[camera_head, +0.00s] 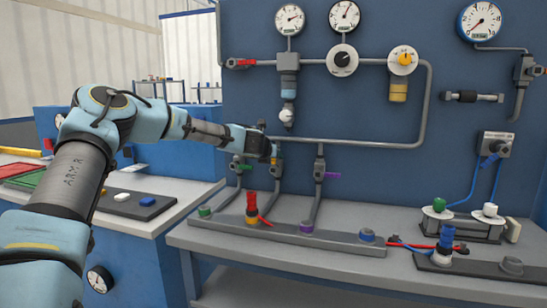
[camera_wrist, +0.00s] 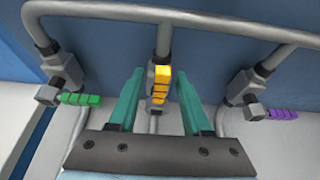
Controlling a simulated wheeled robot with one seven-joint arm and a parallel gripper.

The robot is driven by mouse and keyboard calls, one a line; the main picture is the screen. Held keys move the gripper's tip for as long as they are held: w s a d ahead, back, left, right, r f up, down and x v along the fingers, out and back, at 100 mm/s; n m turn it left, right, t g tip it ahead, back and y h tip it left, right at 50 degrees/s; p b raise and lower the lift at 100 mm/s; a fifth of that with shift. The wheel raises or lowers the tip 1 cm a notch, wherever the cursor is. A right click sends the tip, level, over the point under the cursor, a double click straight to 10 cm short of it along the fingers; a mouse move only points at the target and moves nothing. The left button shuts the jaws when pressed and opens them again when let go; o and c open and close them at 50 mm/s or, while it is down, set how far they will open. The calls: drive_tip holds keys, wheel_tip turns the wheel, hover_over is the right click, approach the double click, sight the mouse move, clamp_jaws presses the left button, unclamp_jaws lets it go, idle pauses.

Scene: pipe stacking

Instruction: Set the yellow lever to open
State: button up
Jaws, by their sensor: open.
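The yellow lever (camera_wrist: 160,82) sits on a grey valve on the middle vertical pipe. In the wrist view it lies between my gripper's two teal fingers and runs in line with the pipe. My gripper (camera_wrist: 160,73) is open, one finger on each side of the lever, with a visible gap on both sides. In the head view my gripper (camera_head: 266,153) is at the pipe panel, and a small part of the yellow lever (camera_head: 274,160) shows below it. The rest of the valve is hidden there.
A green lever (camera_wrist: 82,99) on the left pipe and a purple lever (camera_wrist: 283,114) on the right pipe both point sideways to the right. A horizontal grey pipe (camera_head: 380,144) runs above the valves. A bench (camera_head: 290,260) with coloured fittings stands below.

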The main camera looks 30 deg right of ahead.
drive_tip(key=b+v, duration=0.2)
drive_tip(key=v, duration=0.8)
drive_tip(key=shift+s+a, duration=0.25)
